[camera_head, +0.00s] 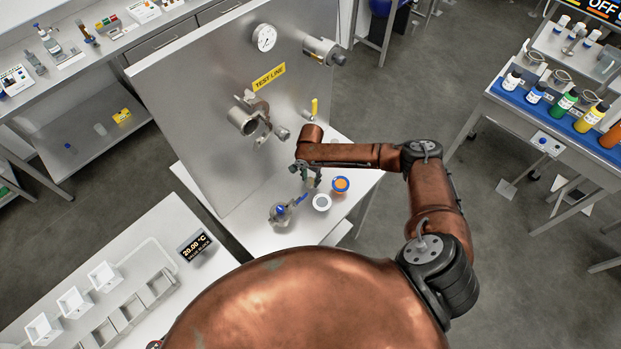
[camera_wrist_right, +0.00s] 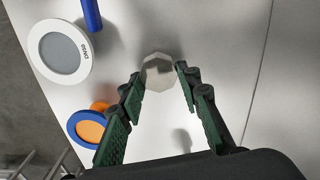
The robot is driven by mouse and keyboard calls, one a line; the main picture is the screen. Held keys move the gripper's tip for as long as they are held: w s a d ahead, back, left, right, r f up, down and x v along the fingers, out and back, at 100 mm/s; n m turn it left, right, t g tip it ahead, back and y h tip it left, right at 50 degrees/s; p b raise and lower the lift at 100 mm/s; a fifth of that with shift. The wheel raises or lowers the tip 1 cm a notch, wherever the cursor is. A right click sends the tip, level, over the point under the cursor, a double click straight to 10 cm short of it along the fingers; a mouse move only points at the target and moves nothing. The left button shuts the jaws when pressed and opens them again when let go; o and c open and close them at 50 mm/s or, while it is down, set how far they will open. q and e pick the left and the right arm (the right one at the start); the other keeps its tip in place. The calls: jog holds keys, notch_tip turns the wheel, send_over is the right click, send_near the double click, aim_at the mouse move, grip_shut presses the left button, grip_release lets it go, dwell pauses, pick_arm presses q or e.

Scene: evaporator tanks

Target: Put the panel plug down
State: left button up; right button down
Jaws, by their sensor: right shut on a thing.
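The panel plug (camera_wrist_right: 158,72) shows in the right wrist view as a pale metal octagonal piece between the fingertips. My right gripper (camera_wrist_right: 159,76) is shut on it, with one green-padded finger on each side. In the head view my right gripper (camera_head: 308,178) is over the white bench top (camera_head: 255,240), in front of the upright metal panel (camera_head: 200,100). The plug is small and partly hidden by the gripper there. I cannot tell whether it touches the bench. My left gripper is not in view.
A white ring with a grey centre (camera_head: 321,202) and a blue-rimmed orange disc (camera_head: 341,185) lie close to the gripper. A metal valve with a blue handle (camera_head: 283,212) stands to the left. Metal fittings (camera_head: 250,120) project from the panel. Bare bench shows beside the plug.

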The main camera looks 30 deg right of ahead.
aim_at(310, 180)
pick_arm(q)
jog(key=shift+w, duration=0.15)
pick_arm(e)
jog(key=c, duration=1.8)
grip_release()
jog(key=shift+f, duration=0.1)
jog(key=o, duration=0.4)
pick_arm(q)
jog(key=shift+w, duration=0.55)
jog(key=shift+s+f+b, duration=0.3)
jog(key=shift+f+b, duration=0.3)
jog(key=shift+b, duration=0.05)
pick_arm(e)
notch_tip(310, 180, up, 12)
